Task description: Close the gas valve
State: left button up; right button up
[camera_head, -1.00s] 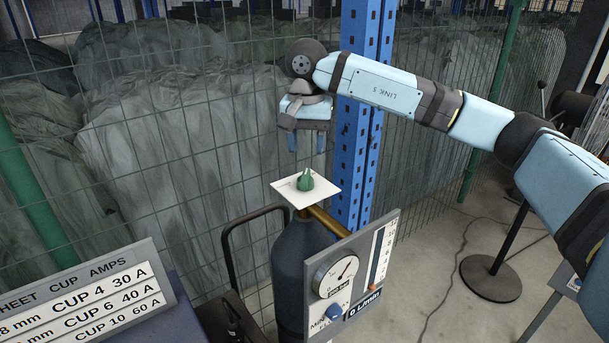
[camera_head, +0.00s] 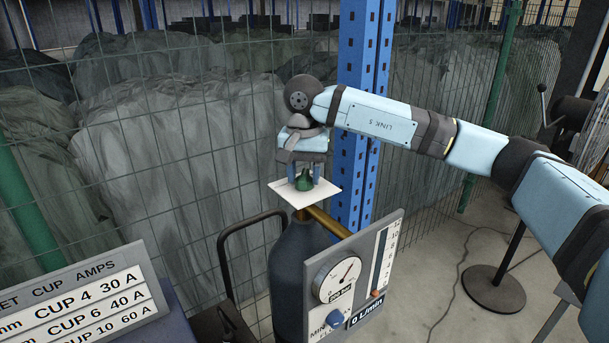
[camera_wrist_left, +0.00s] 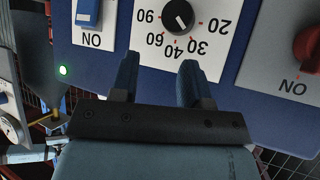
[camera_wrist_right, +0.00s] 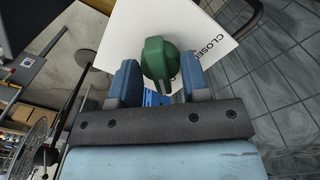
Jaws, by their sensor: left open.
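The gas valve is a green knob (camera_head: 304,182) on a white plate (camera_head: 325,194) above the dark gas cylinder (camera_head: 292,262). My right gripper (camera_head: 304,172) points down at the knob, with its blue fingers open on either side. In the right wrist view the green knob (camera_wrist_right: 160,62) shows between the right gripper's fingertips (camera_wrist_right: 158,72); contact is unclear. The plate (camera_wrist_right: 210,40) there carries a partly hidden word starting "CLOSE". My left gripper (camera_wrist_left: 159,62) is open and empty in front of a dial panel; it is out of the head view.
A gauge panel (camera_head: 352,270) reading 0 L/min is joined to the cylinder by a brass pipe (camera_head: 327,222). A blue post (camera_head: 362,120) and wire fence stand behind. A cup-amps sign (camera_head: 85,300) is at lower left. The left wrist view shows a black dial (camera_wrist_left: 178,16) and red knob (camera_wrist_left: 308,48).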

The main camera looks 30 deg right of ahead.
jog(key=shift+f+n+b, duration=0.1)
jog(key=shift+n+b, duration=0.25)
jog(key=shift+n, duration=0.35)
jog(key=n+b, duration=0.1)
jog(key=n, duration=0.3)
jog(key=n+b, duration=0.1)
jog(key=n, duration=0.1)
jog(key=shift+n, duration=1.5)
jog(key=o, duration=0.6)
